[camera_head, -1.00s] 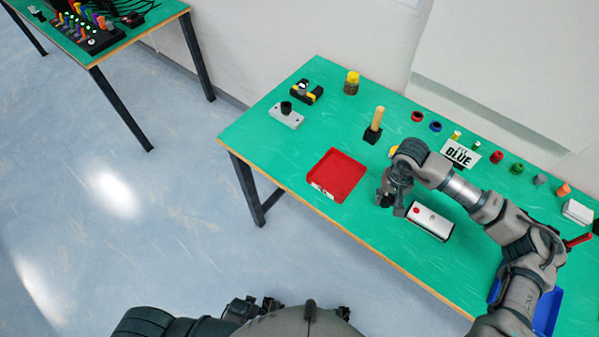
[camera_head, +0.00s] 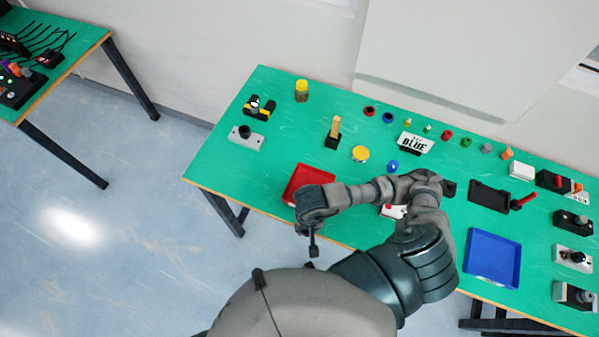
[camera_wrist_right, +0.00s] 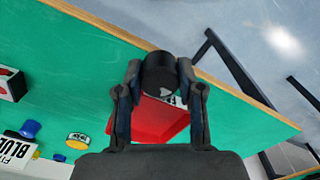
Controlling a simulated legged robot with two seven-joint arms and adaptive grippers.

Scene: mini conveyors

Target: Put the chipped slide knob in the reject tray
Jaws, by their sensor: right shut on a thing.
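My right gripper (camera_wrist_right: 160,85) is shut on a black round slide knob (camera_wrist_right: 158,70) with a pale chipped patch on its side. In the head view the right gripper (camera_head: 312,243) hangs near the front edge of the table, by the red tray (camera_head: 303,177). My wrist covers part of that tray. In the right wrist view the red tray (camera_wrist_right: 150,127) lies behind the held knob and fingers, with the knob overlapping its edge in the picture. The knob's exact height above the tray is hard to judge. My left gripper is not in view.
A blue tray (camera_head: 492,258) lies to the right on the green table (camera_head: 240,170). A yellow-topped round piece (camera_head: 360,154), a wooden-handled stamp (camera_head: 334,132) and a "BLUE" sign (camera_head: 415,142) stand behind my arm. Several small parts line the back.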

